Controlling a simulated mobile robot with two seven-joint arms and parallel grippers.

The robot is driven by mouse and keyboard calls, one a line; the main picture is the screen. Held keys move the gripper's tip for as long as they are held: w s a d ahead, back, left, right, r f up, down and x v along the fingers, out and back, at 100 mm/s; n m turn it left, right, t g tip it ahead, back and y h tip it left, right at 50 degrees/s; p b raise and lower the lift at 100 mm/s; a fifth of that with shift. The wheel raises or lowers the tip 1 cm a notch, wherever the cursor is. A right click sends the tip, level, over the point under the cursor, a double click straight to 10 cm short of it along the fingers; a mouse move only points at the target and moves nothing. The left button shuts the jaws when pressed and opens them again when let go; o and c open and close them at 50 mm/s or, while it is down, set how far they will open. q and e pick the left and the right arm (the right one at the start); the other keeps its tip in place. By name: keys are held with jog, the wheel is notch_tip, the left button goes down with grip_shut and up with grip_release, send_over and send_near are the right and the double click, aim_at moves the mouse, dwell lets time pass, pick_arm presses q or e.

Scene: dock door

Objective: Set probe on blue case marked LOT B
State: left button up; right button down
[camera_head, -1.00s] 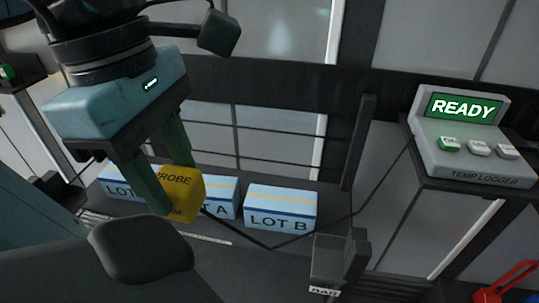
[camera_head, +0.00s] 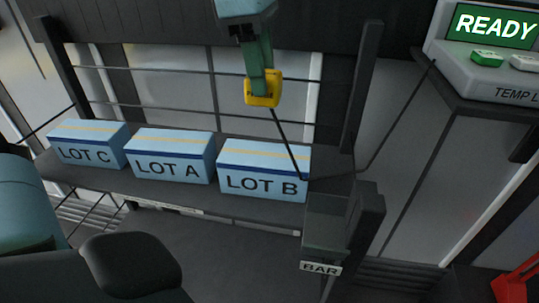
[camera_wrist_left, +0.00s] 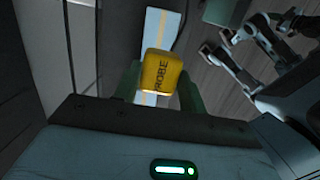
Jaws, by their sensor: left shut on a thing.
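The yellow probe (camera_head: 263,90) is held between the green fingers of my left gripper (camera_head: 258,76), above and behind the blue LOT B case. The probe also shows between the fingers in the left wrist view (camera_wrist_left: 160,72), with its PROBE lettering visible. A dark cable runs from the probe down past the LOT B case. The LOT B case (camera_head: 262,183) is light blue with a yellow stripe and stands on a dark shelf. A strip of blue case top (camera_wrist_left: 163,25) shows beyond the probe in the left wrist view. My right gripper is not identifiable here.
The LOT A case (camera_head: 167,168) and LOT C case (camera_head: 86,155) stand left of LOT B on the shelf. A dark holder marked BAR (camera_head: 325,225) is at the right. The temperature logger (camera_head: 495,50) reads READY. Thin rails cross behind the cases.

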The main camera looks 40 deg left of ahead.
aim_at(263, 101)
pick_arm(q)
jog(key=shift+w, duration=0.1)
pick_arm(e)
jog(key=shift+w, duration=0.15)
